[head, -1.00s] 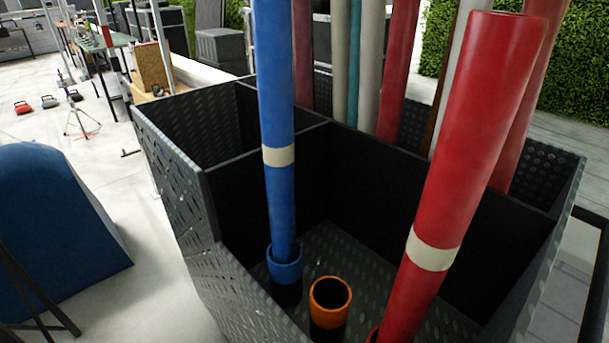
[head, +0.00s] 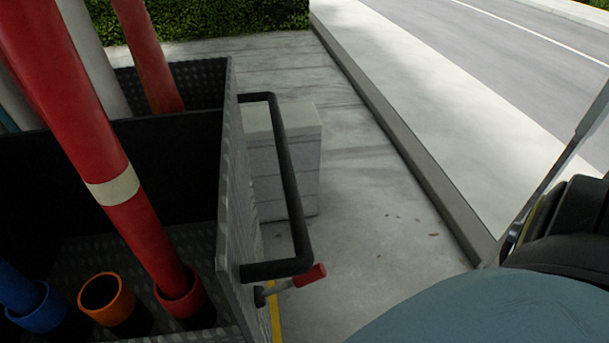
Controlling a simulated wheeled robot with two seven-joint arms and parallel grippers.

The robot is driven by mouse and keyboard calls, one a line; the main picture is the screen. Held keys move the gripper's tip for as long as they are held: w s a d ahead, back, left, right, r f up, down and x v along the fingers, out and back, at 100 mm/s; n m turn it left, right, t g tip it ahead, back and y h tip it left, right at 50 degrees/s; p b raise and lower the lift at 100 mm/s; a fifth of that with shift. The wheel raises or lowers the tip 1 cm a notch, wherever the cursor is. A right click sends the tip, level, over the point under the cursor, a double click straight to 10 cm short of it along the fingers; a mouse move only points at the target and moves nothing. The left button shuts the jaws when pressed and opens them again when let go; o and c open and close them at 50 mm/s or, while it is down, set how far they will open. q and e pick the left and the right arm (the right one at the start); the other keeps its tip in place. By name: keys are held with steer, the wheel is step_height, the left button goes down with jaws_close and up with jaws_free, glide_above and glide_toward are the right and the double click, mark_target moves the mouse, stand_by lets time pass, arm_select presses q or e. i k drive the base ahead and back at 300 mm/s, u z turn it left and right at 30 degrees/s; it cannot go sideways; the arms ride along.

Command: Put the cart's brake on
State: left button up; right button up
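The cart (head: 231,215) is a dark diamond-plate box with compartments, filling the left of the head view. A black push handle (head: 289,185) juts from its right side wall. Just below the handle's near end is a lever with a red grip (head: 309,276) on a grey rod, sticking out to the right; it looks like the brake lever. The rod's lower mount is partly hidden behind the cart wall. Neither of my grippers is in view.
A red tube (head: 95,140) stands tilted in a red holder in the cart, beside an empty orange-rimmed holder (head: 104,294) and a blue tube (head: 18,290). A pale block (head: 288,160) stands behind the handle. Open pavement (head: 380,235) lies right, then a kerb and road.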

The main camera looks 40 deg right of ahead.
mark_target(318, 272)
steer(key=k, duration=0.8)
steer(key=z, duration=1.15)
steer(key=i, duration=0.6)
steer(key=u, duration=0.65)
